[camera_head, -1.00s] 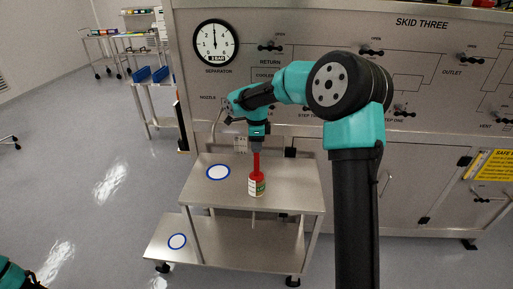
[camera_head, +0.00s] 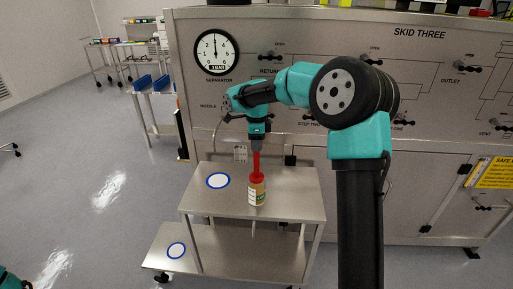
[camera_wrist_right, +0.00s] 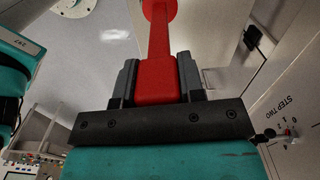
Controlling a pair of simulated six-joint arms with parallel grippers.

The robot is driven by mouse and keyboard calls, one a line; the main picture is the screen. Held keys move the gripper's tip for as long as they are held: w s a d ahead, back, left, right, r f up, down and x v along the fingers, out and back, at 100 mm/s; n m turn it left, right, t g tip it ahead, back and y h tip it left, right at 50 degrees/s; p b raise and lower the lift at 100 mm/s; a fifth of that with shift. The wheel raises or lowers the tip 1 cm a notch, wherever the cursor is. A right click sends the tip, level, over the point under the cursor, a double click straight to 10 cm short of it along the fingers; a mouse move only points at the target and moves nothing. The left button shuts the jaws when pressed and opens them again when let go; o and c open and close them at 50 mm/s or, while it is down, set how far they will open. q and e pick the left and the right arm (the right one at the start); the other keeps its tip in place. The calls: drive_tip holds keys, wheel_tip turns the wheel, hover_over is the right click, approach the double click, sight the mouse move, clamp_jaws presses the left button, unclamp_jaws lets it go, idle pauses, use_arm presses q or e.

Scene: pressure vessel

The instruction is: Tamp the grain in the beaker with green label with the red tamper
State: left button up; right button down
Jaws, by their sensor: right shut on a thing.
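The red tamper (camera_head: 256,165) is upright in my right gripper (camera_head: 257,146), with its wide end down. In the right wrist view the two dark fingers of my right gripper (camera_wrist_right: 157,68) are shut on the red handle (camera_wrist_right: 156,82). The beaker with the green label (camera_head: 257,196) stands upright on the cart's top shelf, directly under the tamper. Tan grain shows through its wall. The tamper's wide end is at the beaker's mouth; I cannot tell whether it touches the grain. My left gripper is out of view; only part of my left arm shows at the bottom left.
A blue-ringed white disc (camera_head: 217,181) lies on the cart's top shelf (camera_head: 295,190), left of the beaker. Another ringed disc (camera_head: 176,250) lies on the lower shelf (camera_head: 235,250). The skid panel (camera_head: 420,90) with valves and a gauge (camera_head: 215,49) stands close behind.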

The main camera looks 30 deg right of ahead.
drive_tip(key=shift+r, duration=1.55)
